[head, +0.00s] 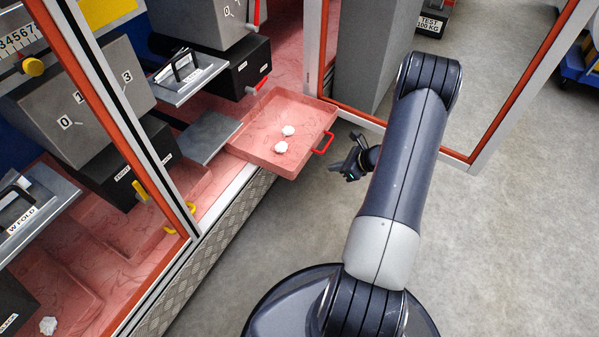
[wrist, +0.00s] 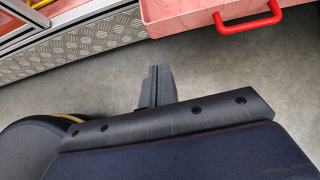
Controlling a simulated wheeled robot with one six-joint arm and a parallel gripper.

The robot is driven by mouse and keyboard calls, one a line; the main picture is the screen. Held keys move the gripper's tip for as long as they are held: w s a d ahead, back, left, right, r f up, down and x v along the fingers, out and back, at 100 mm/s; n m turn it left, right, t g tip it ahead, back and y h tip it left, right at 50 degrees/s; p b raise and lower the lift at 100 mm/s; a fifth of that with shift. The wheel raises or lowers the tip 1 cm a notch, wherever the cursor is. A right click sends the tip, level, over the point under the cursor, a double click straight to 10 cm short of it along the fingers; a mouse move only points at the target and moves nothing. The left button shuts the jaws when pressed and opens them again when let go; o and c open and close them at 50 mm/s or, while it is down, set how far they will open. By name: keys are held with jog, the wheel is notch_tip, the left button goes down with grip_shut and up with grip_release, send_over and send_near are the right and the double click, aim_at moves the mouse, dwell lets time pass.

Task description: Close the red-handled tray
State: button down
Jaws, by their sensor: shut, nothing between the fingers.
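The red-handled tray (head: 262,150) is a pink, shallow tray pulled out over the edge of the cabinet floor in the head view. Two white crumpled lumps (head: 284,139) lie in it. Its red handle (head: 323,143) is on the right front side. In the wrist view the tray (wrist: 180,18) shows at the top, with the red handle (wrist: 248,18) at upper right. My gripper (head: 344,168) is just right of and below the handle, apart from it. In the wrist view my gripper (wrist: 156,75) is shut and empty, with grey floor beyond it.
A red-edged frame post (head: 313,50) stands behind the tray, and another frame (head: 130,120) crosses at left. A yellow-handled tray (head: 150,225) sits inside at left. Grey boxes with black bases stand at the back. The grey floor (head: 510,230) at right is clear.

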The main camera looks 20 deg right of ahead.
jog(key=f, duration=0.1)
jog(key=b, duration=0.5)
send_near(298, 168)
jog(key=shift+x, duration=2.9)
jog(key=shift+a, duration=0.25)
